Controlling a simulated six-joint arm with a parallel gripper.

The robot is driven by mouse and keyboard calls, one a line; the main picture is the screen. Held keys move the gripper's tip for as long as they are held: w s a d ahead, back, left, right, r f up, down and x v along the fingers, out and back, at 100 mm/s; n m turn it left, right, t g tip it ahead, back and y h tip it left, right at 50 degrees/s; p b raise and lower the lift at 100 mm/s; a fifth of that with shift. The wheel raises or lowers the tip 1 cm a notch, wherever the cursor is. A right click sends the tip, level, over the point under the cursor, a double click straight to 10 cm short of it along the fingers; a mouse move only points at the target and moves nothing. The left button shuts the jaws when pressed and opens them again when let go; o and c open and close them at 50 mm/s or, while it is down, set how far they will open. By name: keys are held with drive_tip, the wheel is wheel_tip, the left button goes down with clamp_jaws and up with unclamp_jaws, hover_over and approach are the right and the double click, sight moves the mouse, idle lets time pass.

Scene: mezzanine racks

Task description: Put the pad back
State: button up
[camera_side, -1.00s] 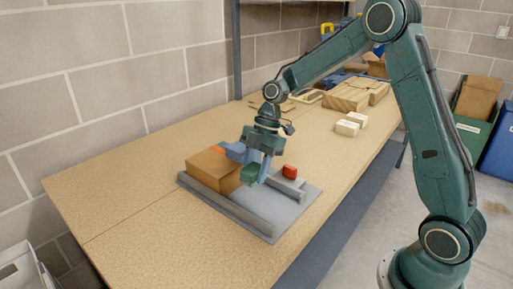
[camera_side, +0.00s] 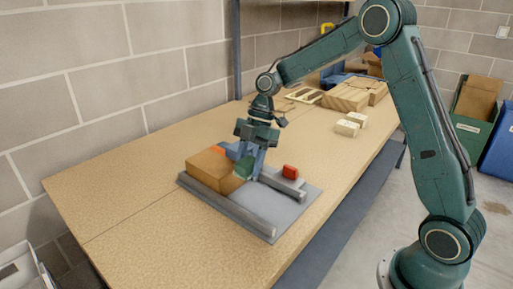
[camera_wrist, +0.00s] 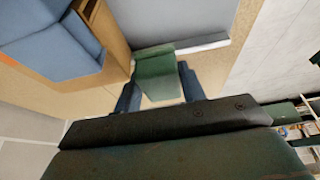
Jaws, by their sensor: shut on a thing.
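My gripper (camera_side: 250,163) is shut on a green block-like piece, which I take to be the pad (camera_side: 243,167). In the wrist view, the pad (camera_wrist: 157,75) sits between my two blue fingers (camera_wrist: 158,92). The pad is close beside the right side of a brown box (camera_side: 208,172) on a grey plate (camera_side: 296,204). I cannot tell whether the pad touches the box or the plate.
A grey rail (camera_side: 240,212) runs along the plate's front, and a shorter rail (camera_side: 288,186) lies behind it. A red piece (camera_side: 290,171) stands by the shorter rail. Two pale blocks (camera_side: 350,124) and wooden blocks (camera_side: 345,96) lie farther back. The table's left part is clear.

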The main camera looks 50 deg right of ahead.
drive_tip(key=w+r+n, duration=0.1)
drive_tip(key=w+r, duration=0.5)
drive_tip(key=w+d+f+m+t+h, duration=0.2)
drive_tip(key=w+d+f+m, duration=0.2)
drive_tip(key=w+d+m, duration=0.3)
drive_tip(key=w+d+f+m+t+h, duration=0.2)
drive_tip(key=w+d+m, duration=0.6)
drive_tip(key=w+m, duration=0.4)
drive_tip(key=shift+w+f+t, duration=0.3)
drive_tip(key=shift+w+f, duration=0.25)
drive_tip(key=shift+f, duration=0.35)
drive_tip(key=shift+f, duration=4)
drive_tip(key=shift+f, duration=0.15)
drive_tip(key=o, duration=0.9)
drive_tip(key=shift+o, duration=0.2)
